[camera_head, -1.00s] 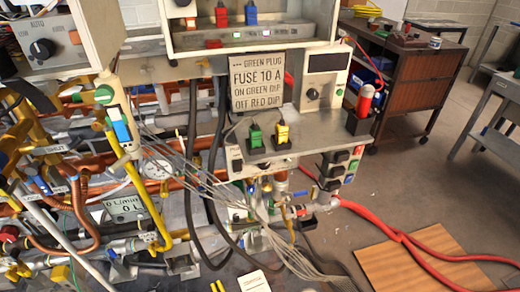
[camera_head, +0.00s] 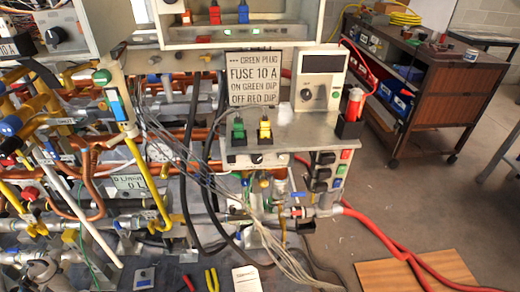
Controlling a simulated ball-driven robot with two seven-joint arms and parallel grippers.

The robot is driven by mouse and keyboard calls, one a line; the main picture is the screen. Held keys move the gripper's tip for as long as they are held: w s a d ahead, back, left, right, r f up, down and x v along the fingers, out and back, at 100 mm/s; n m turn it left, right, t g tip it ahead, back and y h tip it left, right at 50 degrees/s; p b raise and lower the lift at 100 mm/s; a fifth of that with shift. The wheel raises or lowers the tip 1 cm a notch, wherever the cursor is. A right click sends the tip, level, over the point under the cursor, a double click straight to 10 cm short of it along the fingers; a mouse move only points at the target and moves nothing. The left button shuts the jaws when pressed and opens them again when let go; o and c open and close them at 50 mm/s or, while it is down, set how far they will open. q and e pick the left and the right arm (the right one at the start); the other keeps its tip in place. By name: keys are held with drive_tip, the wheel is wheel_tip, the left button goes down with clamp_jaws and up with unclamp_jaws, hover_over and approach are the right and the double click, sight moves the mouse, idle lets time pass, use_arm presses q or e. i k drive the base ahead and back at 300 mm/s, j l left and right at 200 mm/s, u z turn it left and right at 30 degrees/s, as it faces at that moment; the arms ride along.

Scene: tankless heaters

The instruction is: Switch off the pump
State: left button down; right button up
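No part in view is clearly labelled as the pump. A sign (camera_head: 252,79) reads "green plug, fuse 10 A, on green dip, off red dip". Below it, a metal shelf (camera_head: 325,130) carries a green plug (camera_head: 238,129) and a yellow plug (camera_head: 264,129) above a small panel with a black knob (camera_head: 231,159). To the right is a bank of black switches (camera_head: 322,172) with red, green and blue squares beside it. A white box with a dark display and a knob (camera_head: 319,92) stands behind the shelf. Neither of my grippers is in view.
Copper and grey pipes with yellow levers (camera_head: 147,172) fill the left. Grey cables hang before the pipework. A red-topped cylinder (camera_head: 354,105) stands at the shelf's right end. A red hose (camera_head: 385,240) crosses the floor to a wooden board (camera_head: 418,272). A brown cart (camera_head: 440,100) stands behind on open floor.

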sight(231, 159)
drive_tip(key=k+l+u, duration=0.15)
drive_tip(key=l, duration=0.25)
drive_tip(key=k+l+u, duration=0.2)
drive_tip(key=l, duration=0.2)
drive_tip(key=l+u, duration=0.15)
drive_tip(key=l, duration=0.25)
drive_tip(key=k+l+u, duration=0.2)
drive_tip(key=l, duration=0.15)
